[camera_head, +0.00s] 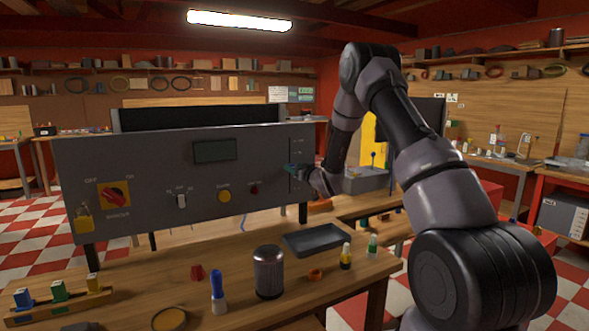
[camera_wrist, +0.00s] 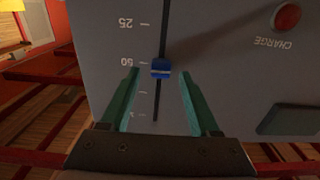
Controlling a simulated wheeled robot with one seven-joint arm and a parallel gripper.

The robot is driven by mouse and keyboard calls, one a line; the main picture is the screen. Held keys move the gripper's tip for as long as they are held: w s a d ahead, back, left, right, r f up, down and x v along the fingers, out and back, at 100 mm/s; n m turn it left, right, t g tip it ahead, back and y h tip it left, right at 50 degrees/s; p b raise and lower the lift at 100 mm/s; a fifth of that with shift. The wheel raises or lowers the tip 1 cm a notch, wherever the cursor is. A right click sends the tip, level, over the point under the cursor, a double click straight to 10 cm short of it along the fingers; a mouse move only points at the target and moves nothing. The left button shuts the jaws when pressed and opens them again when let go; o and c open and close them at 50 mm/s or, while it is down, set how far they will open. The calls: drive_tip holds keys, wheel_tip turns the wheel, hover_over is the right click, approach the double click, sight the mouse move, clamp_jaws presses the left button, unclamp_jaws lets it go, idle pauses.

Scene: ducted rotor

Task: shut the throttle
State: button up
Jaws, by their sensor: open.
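The throttle is a slider on the right end of the grey control panel (camera_head: 140,165). In the wrist view its blue knob (camera_wrist: 161,69) sits on a dark straight slot (camera_wrist: 164,25), next to the mark labelled 50. A mark labelled 25 is further up the picture. My gripper (camera_wrist: 160,73) is open, with one teal finger on each side of the knob and a visible gap on both sides.
The panel also has a red rotary switch (camera_head: 115,194), a yellow padlock (camera_head: 84,219), a toggle (camera_head: 181,200), a yellow button (camera_head: 224,196) and a red charge button (camera_wrist: 288,17). A dark canister (camera_head: 268,272), a grey tray (camera_head: 315,240) and small bottles stand on the wooden bench in front.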

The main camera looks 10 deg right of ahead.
drive_tip(key=shift+w+a, duration=0.15)
drive_tip(key=shift+w, duration=0.15)
clamp_jaws()
idle(1.3)
